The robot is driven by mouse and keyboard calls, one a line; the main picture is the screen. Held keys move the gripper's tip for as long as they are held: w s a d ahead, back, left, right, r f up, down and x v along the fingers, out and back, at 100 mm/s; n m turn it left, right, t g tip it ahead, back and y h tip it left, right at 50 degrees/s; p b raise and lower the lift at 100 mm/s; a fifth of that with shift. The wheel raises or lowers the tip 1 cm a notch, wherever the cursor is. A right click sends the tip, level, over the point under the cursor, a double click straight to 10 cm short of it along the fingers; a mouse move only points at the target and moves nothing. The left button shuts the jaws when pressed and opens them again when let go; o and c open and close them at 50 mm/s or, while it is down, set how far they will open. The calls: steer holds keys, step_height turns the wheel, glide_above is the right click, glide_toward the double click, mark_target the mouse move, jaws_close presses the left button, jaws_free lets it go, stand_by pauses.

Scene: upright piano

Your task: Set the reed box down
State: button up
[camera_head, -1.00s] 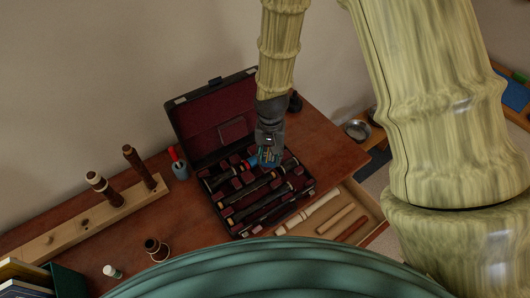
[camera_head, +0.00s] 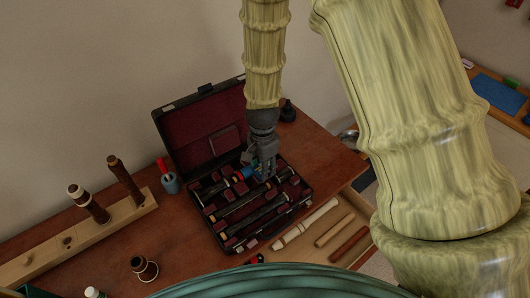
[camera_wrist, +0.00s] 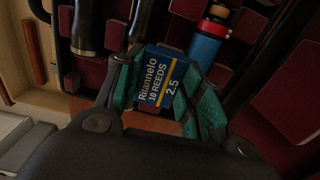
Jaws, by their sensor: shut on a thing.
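The box is too small and covered to make out clearly there. I cannot tell whether the box touches the case lining.
An open drawer (camera_head: 365,205) with pale and brown pieces is in front right. A wooden peg rack (camera_head: 90,232) stands left; a grey pot (camera_head: 170,184) stands beside the case.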

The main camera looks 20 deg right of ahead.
steer(key=w+d, duration=0.1)
steer(key=w, duration=0.1)
steer(key=w+d+p, duration=0.1)
steer(key=w, duration=0.2)
steer(key=w+d+p, duration=0.1)
steer(key=w, duration=0.2)
steer(key=shift+f, duration=0.4)
steer(key=shift+f+p, duration=0.75)
steer(key=shift+f, duration=1)
steer(key=shift+s+f, duration=0.1)
steer(key=o, duration=0.6)
steer(key=shift+o, duration=0.2)
step_height(320, 180, up, 12)
steer(key=b, duration=0.3)
